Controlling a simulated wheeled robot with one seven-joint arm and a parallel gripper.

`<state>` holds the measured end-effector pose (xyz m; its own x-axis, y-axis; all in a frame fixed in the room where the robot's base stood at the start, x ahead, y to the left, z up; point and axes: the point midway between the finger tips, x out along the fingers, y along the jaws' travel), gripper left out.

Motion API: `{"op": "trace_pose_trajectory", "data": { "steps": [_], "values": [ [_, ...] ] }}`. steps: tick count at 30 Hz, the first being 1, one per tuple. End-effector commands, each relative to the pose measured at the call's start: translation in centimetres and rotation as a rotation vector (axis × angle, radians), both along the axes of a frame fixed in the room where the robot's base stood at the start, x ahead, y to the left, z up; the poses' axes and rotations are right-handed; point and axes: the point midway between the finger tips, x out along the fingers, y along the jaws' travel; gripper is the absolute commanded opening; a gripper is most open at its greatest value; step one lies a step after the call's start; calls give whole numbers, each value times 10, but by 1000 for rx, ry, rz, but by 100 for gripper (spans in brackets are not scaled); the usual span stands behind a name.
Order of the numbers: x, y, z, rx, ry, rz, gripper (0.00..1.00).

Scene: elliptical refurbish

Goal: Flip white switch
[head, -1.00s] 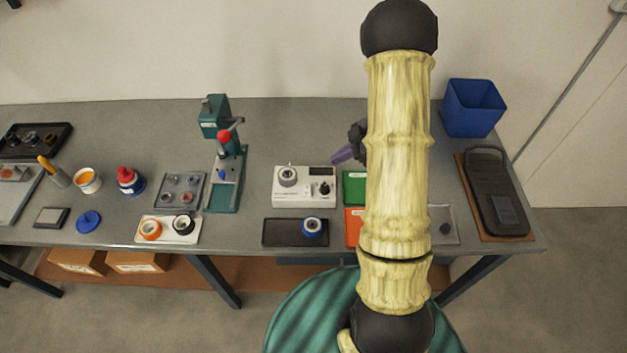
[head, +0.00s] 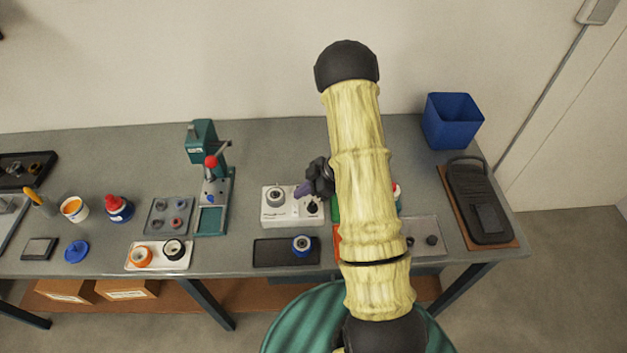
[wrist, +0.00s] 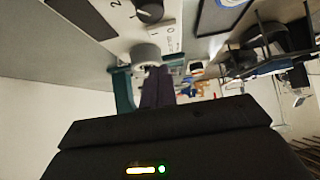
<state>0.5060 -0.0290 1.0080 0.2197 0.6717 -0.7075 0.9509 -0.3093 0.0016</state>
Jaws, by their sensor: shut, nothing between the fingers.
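A white box-shaped device (head: 278,215) stands on the workbench, with a round grey-and-white fixture on its left and a black knob on its right. My gripper (head: 301,191), with purple fingers, is shut and empty at the device's upper right part. I cannot tell if it touches. In the wrist view the shut purple fingers (wrist: 158,86) point toward a pale cylinder (wrist: 145,53) on the white device (wrist: 115,18). A black knob (wrist: 149,10) also shows there, beside markings on the panel. I cannot pick out a white switch for certain.
A black tray with a blue ring (head: 301,245) lies in front of the device. A green press (head: 211,185) stands to its left. My arm hides part of the green and orange bins. A blue bin (head: 452,121) stands at the back right.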

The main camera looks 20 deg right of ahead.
Motion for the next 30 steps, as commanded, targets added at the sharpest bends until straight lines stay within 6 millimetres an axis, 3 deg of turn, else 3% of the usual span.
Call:
{"op": "trace_pose_trajectory", "data": {
  "steps": [1, 12, 30],
  "values": [
    [1, 7, -5, 3, 5, 1, 0],
    [0, 4, -41, 1, 2, -1, 0],
    [2, 3, -48, 0, 1, 1, 0]
  ]
}}
